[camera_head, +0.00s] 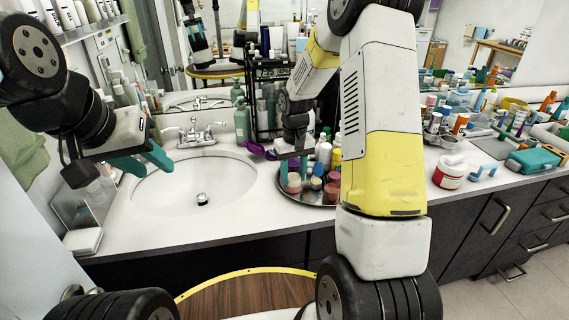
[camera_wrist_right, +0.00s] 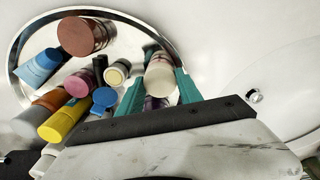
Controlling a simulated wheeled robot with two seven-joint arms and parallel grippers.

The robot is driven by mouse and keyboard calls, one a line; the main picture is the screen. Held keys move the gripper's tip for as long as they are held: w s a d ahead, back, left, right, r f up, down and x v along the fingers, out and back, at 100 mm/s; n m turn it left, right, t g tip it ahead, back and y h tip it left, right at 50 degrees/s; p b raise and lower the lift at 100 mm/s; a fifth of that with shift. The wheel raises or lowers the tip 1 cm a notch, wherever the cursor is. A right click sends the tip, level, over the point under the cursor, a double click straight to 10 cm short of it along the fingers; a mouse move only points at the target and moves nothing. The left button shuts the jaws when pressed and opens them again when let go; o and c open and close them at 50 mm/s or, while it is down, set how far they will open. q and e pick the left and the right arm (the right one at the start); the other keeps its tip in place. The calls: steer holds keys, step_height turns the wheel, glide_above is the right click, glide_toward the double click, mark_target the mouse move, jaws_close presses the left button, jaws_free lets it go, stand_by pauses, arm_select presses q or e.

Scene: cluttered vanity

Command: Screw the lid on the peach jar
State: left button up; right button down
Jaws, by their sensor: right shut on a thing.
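My right gripper (camera_head: 293,165) reaches down over the left edge of the round mirrored tray (camera_head: 322,202). Its teal fingers are shut on a pale peach jar (camera_head: 293,184). In the right wrist view, the jar (camera_wrist_right: 160,76) sits between the fingertips (camera_wrist_right: 160,90), cream on its body with a pinkish end. I cannot tell whether the jar touches the tray or whether a lid is on it. My left gripper (camera_head: 141,162) is open and empty, above the left side of the sink basin. I cannot pick out a separate matching lid.
Several jars and tubes crowd the tray, including a brownish-red jar (camera_wrist_right: 82,36), a yellow tube (camera_wrist_right: 63,120) and a blue tube (camera_wrist_right: 42,66). The sink (camera_head: 195,186) and faucet (camera_head: 196,132) lie to the left. A red-and-white jar (camera_head: 450,172) stands right of my arm.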

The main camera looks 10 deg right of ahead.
steer(key=m, duration=0.4)
steer(key=shift+f+m, duration=0.1)
steer(key=shift+m, duration=0.3)
steer(key=m, duration=0.3)
steer(key=shift+m, duration=0.8)
steer(key=m, duration=0.2)
steer(key=shift+m, duration=1.2)
